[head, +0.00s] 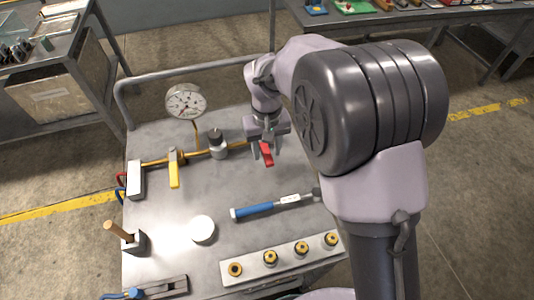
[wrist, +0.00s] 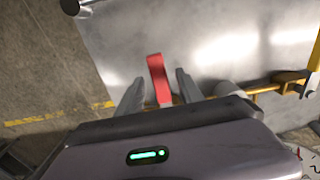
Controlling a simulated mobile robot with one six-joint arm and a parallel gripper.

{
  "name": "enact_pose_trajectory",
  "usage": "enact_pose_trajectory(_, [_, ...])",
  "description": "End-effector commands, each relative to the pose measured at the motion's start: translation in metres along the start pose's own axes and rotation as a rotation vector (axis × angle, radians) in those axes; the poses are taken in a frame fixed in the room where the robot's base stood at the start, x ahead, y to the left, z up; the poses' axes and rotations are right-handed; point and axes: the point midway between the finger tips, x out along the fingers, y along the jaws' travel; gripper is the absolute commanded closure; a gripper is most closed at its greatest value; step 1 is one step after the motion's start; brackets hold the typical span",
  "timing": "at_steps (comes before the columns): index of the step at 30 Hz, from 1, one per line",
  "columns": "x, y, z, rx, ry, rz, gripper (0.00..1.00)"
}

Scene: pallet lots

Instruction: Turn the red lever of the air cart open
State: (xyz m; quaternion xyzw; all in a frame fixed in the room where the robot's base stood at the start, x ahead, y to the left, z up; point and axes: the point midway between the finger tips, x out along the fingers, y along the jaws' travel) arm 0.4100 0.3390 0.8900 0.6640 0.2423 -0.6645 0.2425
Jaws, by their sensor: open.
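The red lever (head: 266,153) is at the right end of the brass pipe on the air cart (head: 185,220). In the wrist view the red lever (wrist: 159,78) stands between the two fingers of my gripper (wrist: 158,92), with a gap on each side. My gripper (head: 266,150) is open and around the lever in the head view. The lever's pivot is hidden by my gripper.
A yellow lever (head: 174,170), a pressure gauge (head: 186,102) and a regulator knob (head: 217,143) sit along the pipe to the left. A rail borders the cart's far edge.

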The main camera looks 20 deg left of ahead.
Motion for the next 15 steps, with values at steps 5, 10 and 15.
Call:
enact_pose_trajectory(5, [0.0047,0.0,0.0,0.0,0.0,0.0,0.56])
enact_pose_trajectory(10, [0.004,0.0001,-0.0001,0.0,0.0,0.0,0.62])
enact_pose_trajectory(15, [0.0039,0.0001,-0.0001,0.0,0.001,0.0,0.96])
